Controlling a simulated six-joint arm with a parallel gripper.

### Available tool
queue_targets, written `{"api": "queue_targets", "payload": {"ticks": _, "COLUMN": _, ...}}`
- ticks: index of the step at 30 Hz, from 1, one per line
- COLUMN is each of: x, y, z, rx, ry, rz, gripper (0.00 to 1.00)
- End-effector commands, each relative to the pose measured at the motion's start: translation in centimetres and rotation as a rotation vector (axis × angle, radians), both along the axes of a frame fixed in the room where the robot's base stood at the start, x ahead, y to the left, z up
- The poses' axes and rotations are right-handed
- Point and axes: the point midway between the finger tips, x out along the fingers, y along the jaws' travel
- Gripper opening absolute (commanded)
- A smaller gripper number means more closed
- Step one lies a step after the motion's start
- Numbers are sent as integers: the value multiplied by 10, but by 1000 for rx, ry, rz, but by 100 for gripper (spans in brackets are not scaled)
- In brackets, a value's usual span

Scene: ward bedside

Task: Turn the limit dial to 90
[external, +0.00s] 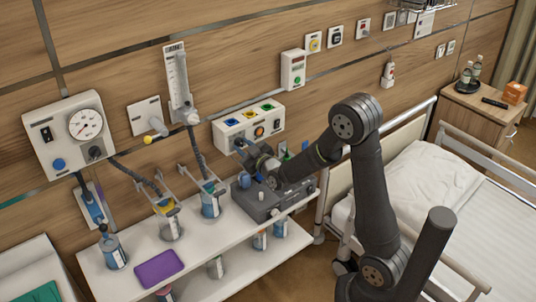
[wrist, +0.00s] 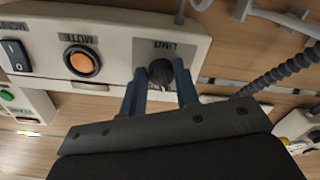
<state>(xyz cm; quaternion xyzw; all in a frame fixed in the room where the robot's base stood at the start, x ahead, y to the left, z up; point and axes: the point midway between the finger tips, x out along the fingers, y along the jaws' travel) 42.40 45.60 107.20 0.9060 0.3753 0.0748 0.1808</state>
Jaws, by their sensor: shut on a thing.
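The limit dial (wrist: 160,71) is a dark round knob on a white panel (wrist: 113,28), under an upside-down LIMIT label in the wrist view. My gripper (wrist: 158,84) has its two blue fingers on either side of the dial, shut on it. The dial's pointer and scale marks are too hidden or small to read. In the external view, my gripper (external: 241,148) reaches the lower left of the white wall panel (external: 229,130), and the dial is mostly hidden there.
An orange MUTE button (wrist: 81,63) and a black rocker switch (wrist: 16,57) sit on the same panel. A corrugated hose (wrist: 285,70) passes at the right. Below the arm, a grey device (external: 265,200) stands on a white shelf (external: 205,253). The bed (external: 430,190) is at the right.

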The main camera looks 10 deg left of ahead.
Motion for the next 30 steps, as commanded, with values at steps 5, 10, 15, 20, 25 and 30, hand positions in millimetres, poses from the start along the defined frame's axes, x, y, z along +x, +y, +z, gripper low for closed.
{"api": "queue_targets", "payload": {"ticks": 5, "x": 0, "y": 0, "z": 0, "rx": 0, "ry": 1, "rz": 0, "gripper": 6}}
{"api": "queue_targets", "payload": {"ticks": 10, "x": 0, "y": 0, "z": 0, "rx": 0, "ry": 1, "rz": 0, "gripper": 49}}
{"api": "queue_targets", "payload": {"ticks": 15, "x": 0, "y": 0, "z": 0, "rx": 1, "ry": 1, "rz": 0, "gripper": 49}}
{"api": "queue_targets", "payload": {"ticks": 20, "x": -4, "y": -4, "z": 0, "rx": 0, "ry": 2, "rz": 1, "gripper": 49}}
{"api": "queue_targets", "payload": {"ticks": 25, "x": -23, "y": -22, "z": 0, "rx": 0, "ry": 1, "rz": 1, "gripper": 49}}
{"api": "queue_targets", "payload": {"ticks": 30, "x": -53, "y": -52, "z": 1, "rx": 0, "ry": 1, "rz": 1, "gripper": 49}}
